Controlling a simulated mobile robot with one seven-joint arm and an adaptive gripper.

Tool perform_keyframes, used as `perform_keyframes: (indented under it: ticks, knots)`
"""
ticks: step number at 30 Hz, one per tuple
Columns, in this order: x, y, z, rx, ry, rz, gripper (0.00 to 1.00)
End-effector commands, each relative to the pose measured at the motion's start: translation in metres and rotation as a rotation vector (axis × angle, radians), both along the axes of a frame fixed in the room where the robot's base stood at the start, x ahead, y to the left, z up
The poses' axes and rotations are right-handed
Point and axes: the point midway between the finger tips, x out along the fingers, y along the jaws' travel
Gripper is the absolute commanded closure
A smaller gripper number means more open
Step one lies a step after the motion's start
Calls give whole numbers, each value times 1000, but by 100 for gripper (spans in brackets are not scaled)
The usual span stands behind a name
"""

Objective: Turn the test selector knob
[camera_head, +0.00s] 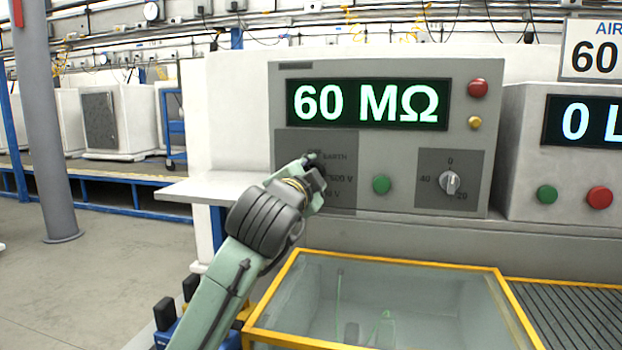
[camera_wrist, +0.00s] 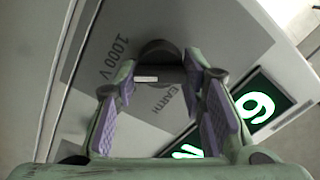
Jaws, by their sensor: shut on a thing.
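The test selector knob (camera_wrist: 160,49) shows in the wrist view as a dark round shape with a pale pointer mark, between the fingertips. My gripper (camera_wrist: 163,76) is shut on it, with one purple-padded finger on each side. Around the knob the grey panel reads "1000 V" and "EARTH"; the pointer mark lies between these two labels in the picture. In the head view my gripper (camera_head: 312,170) reaches the dark grey selector panel (camera_head: 292,142) below the display and hides most of the knob and some labels.
The display (camera_head: 366,103) reads 60 MΩ. A green button (camera_head: 381,184) and a second knob (camera_head: 450,183) marked 0, 20 and 40 are right of my gripper. Red (camera_head: 478,88) and amber (camera_head: 475,122) lamps sit above. A yellow-edged clear box (camera_head: 390,262) stands below.

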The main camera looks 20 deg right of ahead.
Motion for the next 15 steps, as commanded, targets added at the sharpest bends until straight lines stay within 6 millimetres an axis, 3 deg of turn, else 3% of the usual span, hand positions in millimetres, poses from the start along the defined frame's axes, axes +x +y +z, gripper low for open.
perform_keyframes:
  ticks: [15]
  knots:
    - [0, 0, 0, 68, -47, -1, 91]
